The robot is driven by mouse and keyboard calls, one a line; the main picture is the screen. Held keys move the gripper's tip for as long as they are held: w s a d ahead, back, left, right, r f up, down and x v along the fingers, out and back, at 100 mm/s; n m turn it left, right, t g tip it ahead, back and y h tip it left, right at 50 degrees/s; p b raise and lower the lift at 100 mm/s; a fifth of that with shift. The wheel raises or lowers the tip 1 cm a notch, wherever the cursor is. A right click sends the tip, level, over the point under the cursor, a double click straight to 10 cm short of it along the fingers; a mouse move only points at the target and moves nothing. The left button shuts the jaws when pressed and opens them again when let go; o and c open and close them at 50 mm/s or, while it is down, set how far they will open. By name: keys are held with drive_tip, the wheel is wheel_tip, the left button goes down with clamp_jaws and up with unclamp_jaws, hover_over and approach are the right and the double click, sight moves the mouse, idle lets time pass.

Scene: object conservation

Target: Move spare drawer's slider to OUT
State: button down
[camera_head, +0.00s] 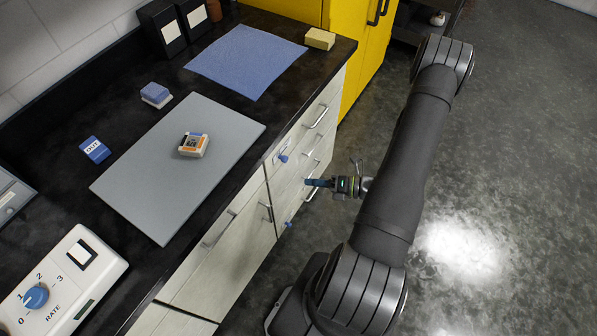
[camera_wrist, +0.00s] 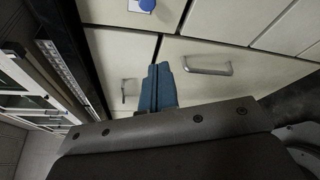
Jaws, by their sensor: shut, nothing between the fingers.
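An upper blue slider knob (camera_head: 283,158) sits on a small pale plate on the cabinet front, near the counter edge. A lower blue knob (camera_head: 288,224) shows further down the fronts. I cannot read which drawer is the spare one, nor any slider marking. My gripper (camera_head: 309,182) is out in front of the drawer fronts, between the two knobs in height in the picture. Its blue fingers (camera_wrist: 158,68) are together and empty. In the wrist view, one blue knob (camera_wrist: 147,4) on a white plate is at the top edge, partly cut off, apart from the fingers.
Metal bar handles (camera_wrist: 208,67) stick out from the drawer fronts near the fingers. The dark counter holds a grey board (camera_head: 190,110) with a small block (camera_head: 193,145), a blue cloth (camera_head: 246,60) and a dial panel (camera_head: 55,285). The floor at right is clear.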

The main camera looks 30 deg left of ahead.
drive_tip(key=a, duration=0.6)
drive_tip(key=s+a, duration=0.1)
drive_tip(key=a, duration=0.2)
drive_tip(key=shift+f, duration=0.15)
drive_tip(key=shift+w+r, duration=0.35)
drive_tip(key=shift+w, duration=0.3)
drive_tip(key=shift+w, duration=0.1)
drive_tip(key=shift+w, duration=2.25)
drive_tip(key=s, duration=0.1)
drive_tip(key=s+f, duration=0.2)
drive_tip(key=s, duration=0.1)
drive_tip(key=v, duration=1)
drive_tip(key=shift+w, duration=0.1)
